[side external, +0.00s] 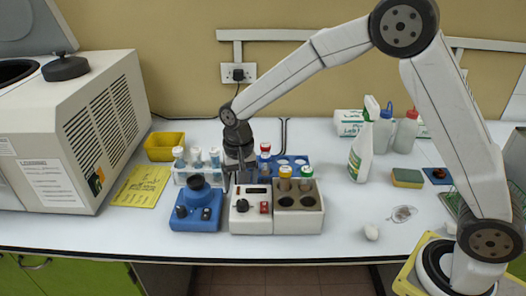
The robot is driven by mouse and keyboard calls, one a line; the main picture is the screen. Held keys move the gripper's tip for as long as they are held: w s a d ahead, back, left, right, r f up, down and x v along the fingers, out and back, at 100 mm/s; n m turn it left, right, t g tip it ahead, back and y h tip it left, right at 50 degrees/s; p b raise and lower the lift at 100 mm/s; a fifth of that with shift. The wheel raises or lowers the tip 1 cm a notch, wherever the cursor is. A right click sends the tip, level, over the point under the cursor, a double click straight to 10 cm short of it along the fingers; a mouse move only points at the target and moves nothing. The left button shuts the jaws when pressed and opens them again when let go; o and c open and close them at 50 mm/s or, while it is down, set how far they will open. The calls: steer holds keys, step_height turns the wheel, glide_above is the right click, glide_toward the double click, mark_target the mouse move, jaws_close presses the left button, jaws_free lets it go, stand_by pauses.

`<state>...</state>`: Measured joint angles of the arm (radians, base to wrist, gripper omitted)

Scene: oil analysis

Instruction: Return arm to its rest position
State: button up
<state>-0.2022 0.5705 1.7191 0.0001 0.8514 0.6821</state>
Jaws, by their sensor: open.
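My gripper (238,176) points down from the end of my arm, over the back of the white control box with a dark knob (243,218). Its fingers are small and dark in the side external view, and nothing shows between them. My arm arches up from its base at the right and reaches left across the bench. A heating block (310,217) joined to the control box holds two amber vials, one with an orange cap (285,172) and one with a green cap (306,172). Its two front wells look empty.
A blue mixer (185,218) and a clear rack of bottles (181,176) stand left of my gripper. A blue rack (345,174) with a red-capped vial (265,150) is behind. A large white machine (70,130) fills the left. A spray bottle (359,158) stands right; the front-right bench is mostly clear.

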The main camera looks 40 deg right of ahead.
steer(key=shift+r, duration=0.25)
steer(key=shift+s, duration=0.1)
steer(key=shift+s+d+r, duration=0.1)
steer(key=shift+s+d, duration=0.3)
steer(key=shift+d, duration=0.05)
steer(key=s+d+n+t, duration=0.1)
steer(key=s+d, duration=0.3)
steer(key=s, duration=0.4)
steer(key=s+d+n+t, duration=0.1)
steer(key=s+d+n, duration=0.3)
steer(key=s, duration=0.5)
steer(key=shift+d+f+t, duration=0.2)
steer(key=shift+d+t, duration=0.1)
